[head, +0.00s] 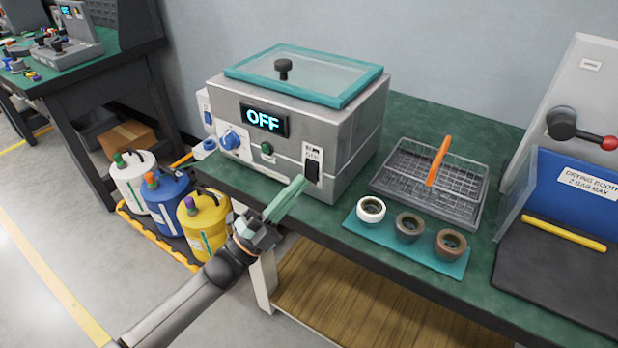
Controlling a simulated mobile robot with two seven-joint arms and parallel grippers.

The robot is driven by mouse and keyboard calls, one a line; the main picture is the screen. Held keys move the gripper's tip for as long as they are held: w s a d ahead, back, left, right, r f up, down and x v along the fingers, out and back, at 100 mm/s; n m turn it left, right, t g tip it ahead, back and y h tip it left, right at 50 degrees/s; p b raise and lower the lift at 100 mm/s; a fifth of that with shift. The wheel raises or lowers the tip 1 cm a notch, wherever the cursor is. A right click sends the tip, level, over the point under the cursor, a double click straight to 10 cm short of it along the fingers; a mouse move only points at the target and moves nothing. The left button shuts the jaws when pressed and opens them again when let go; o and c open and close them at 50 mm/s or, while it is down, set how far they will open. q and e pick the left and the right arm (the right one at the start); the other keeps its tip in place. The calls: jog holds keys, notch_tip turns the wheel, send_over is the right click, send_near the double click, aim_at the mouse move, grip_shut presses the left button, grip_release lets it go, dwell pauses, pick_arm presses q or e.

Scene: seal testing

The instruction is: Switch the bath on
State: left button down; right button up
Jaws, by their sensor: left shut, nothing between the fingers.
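The bath (335,132) is a grey metal box with a teal-rimmed clear lid (310,75) on top, standing on the green bench. Its display (264,120) reads OFF. A black rocker switch (312,170) sits at the lower right of its front face, under a small label. A blue knob (231,139) and a green button (267,149) are also on the front. My left gripper (298,190) is shut and empty, its green fingertips just left of and below the switch; I cannot tell whether they touch the bath. My right gripper is not in view.
A wire basket (410,203) with an orange handle and a teal mat (365,229) with three rings lie right of the bath. A drying booth (590,185) stands farther right. White, blue and yellow containers (203,222) stand on the floor at left.

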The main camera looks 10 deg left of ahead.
pick_arm(q)
jog(key=shift+w+d, duration=0.15)
jog(key=shift+w, duration=0.3)
dwell(0.6)
jog(key=shift+s, duration=0.1)
jog(key=shift+s+a, duration=0.25)
jog(key=shift+s, duration=0.35)
jog(key=s+p, duration=0.1)
jog(key=s+a+p, duration=0.1)
jog(key=s, duration=0.1)
jog(key=s+p, duration=0.1)
jog(key=shift+s+a+r, duration=0.35)
dwell(0.5)
